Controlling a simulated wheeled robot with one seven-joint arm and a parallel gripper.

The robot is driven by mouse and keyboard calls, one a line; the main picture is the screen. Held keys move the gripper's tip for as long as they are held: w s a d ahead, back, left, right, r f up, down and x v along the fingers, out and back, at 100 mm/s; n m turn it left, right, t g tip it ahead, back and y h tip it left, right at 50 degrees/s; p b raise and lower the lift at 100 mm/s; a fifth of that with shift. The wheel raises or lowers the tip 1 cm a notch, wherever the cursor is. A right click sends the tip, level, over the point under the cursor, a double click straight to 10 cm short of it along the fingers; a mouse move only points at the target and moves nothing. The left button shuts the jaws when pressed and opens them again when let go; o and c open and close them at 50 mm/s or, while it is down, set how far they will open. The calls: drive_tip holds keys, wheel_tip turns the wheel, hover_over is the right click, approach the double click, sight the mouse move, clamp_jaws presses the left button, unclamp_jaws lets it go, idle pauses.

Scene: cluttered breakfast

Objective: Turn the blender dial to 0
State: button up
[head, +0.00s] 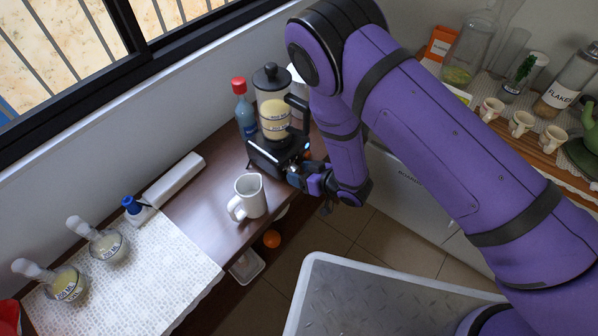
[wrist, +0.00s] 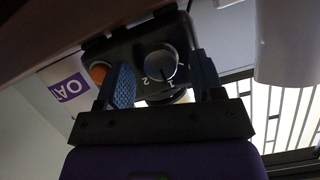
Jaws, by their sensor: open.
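The blender (head: 273,118) stands on the brown counter, with a black base (head: 272,155) and a clear jar with black lid and handle holding pale yellow contents. In the head view my gripper (head: 318,180) is at the base's front.
A white pitcher (head: 249,197) stands close to the left of the gripper. A blue bottle with a red cap (head: 243,108) stands behind the blender. Bowls (head: 107,246) stand on a white cloth (head: 165,262) at the left. An orange (head: 271,239) is below the counter edge.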

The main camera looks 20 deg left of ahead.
drive_tip(key=shift+w+a+f, duration=0.1)
drive_tip(key=shift+a+f, duration=0.05)
drive_tip(key=shift+a, duration=0.2)
drive_tip(key=c, duration=0.9)
drive_tip(key=n+t+h, duration=0.1)
drive_tip(key=n+t, duration=0.1)
drive_tip(key=n, duration=0.2)
drive_tip(key=shift+a+t, duration=0.1)
drive_tip(key=shift+t, duration=0.3)
drive_tip(key=n+t, duration=0.2)
drive_tip(key=n, duration=0.1)
drive_tip(key=shift+n+h, duration=0.3)
